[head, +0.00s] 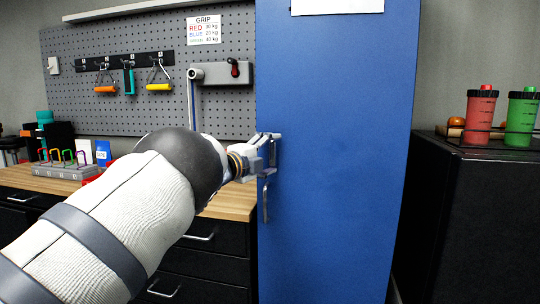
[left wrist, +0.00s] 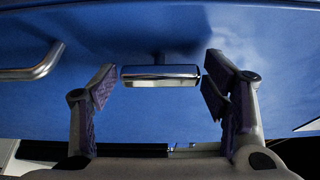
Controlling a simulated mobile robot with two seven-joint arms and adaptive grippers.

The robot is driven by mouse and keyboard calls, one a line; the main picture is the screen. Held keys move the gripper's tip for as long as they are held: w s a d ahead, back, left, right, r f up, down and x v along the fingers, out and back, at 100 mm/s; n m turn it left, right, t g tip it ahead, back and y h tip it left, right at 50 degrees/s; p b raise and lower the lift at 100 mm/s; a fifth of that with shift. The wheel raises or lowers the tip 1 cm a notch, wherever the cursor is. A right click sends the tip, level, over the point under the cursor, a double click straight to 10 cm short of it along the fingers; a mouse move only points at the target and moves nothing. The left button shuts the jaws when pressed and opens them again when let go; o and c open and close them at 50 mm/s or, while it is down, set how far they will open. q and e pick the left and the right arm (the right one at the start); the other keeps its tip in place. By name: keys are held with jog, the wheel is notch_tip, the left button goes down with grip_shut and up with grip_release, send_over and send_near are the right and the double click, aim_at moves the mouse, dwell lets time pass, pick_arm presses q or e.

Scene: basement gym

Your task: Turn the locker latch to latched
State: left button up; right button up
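The blue locker door (head: 335,150) fills the middle of the head view. My left gripper (head: 270,146) is at the door's left edge. In the left wrist view the latch, a short chrome bar (left wrist: 160,76) on a stem, lies between the fingers of my left gripper (left wrist: 160,88). The fingers are open, one beyond each end of the bar. A gap shows on the left; the right fingertip is very close, and contact cannot be told. The bar lies roughly parallel to the door's pull handle (head: 265,198), which also shows in the left wrist view (left wrist: 30,70). My right gripper is out of view.
A wooden-topped bench (head: 234,203) with black drawers stands left of the locker. A pegboard (head: 125,50) with hanging grips is behind it. A black cabinet (head: 490,220) with a red bottle (head: 480,112) and a green bottle (head: 521,115) stands at right.

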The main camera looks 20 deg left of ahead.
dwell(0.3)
pick_arm(q)
jog(key=v, duration=1.2)
